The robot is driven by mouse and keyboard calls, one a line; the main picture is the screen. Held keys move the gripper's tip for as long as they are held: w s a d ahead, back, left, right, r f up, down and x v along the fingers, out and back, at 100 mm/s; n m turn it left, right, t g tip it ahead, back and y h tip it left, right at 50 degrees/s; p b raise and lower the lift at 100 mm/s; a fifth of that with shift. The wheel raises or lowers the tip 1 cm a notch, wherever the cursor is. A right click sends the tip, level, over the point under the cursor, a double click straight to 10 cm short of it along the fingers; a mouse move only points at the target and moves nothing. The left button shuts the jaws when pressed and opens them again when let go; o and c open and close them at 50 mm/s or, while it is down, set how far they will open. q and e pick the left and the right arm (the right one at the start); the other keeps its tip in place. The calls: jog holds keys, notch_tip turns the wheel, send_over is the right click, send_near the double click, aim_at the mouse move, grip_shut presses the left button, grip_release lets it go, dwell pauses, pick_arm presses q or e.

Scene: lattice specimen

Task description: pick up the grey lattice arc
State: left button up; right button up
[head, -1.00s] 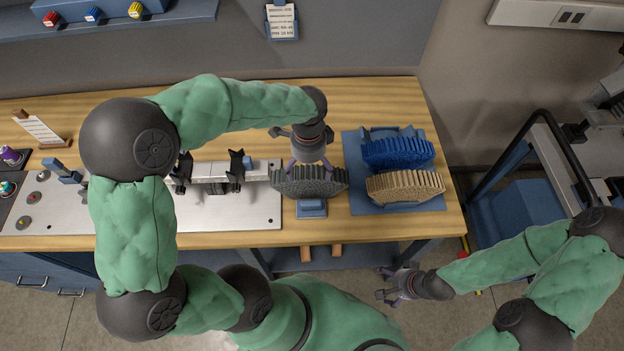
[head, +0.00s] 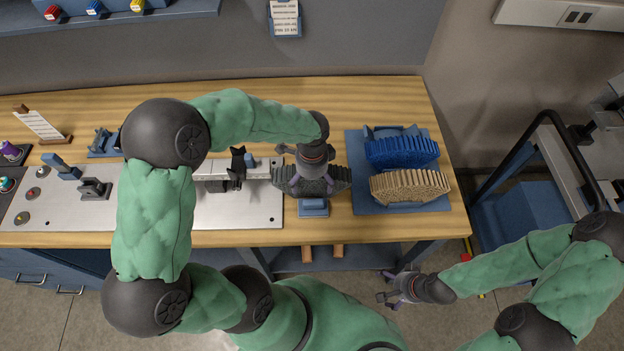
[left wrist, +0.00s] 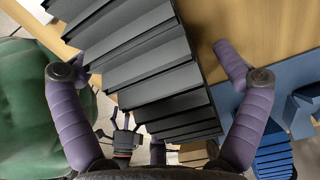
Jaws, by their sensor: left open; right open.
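The grey lattice arc (head: 336,178) rests on a small blue stand (head: 313,207) near the front of the wooden table. In the left wrist view the dark ribbed arc (left wrist: 160,75) runs between my two purple fingers. My left gripper (head: 313,184) is directly over the arc, with its fingers spread on either side of it; it also shows in the left wrist view (left wrist: 165,90). Whether the fingers touch the arc I cannot tell. My right gripper (head: 392,288) is open and empty, off the table's front edge.
A blue lattice arc (head: 400,152) and a beige lattice arc (head: 410,186) sit on a blue mat (head: 360,200) to the right. A metal plate (head: 240,210) with black clamps (head: 237,168) lies to the left.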

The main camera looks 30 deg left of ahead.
pick_arm(q)
jog(key=c, duration=1.6)
jog(key=shift+o, duration=0.2)
jog(key=shift+r, duration=0.1)
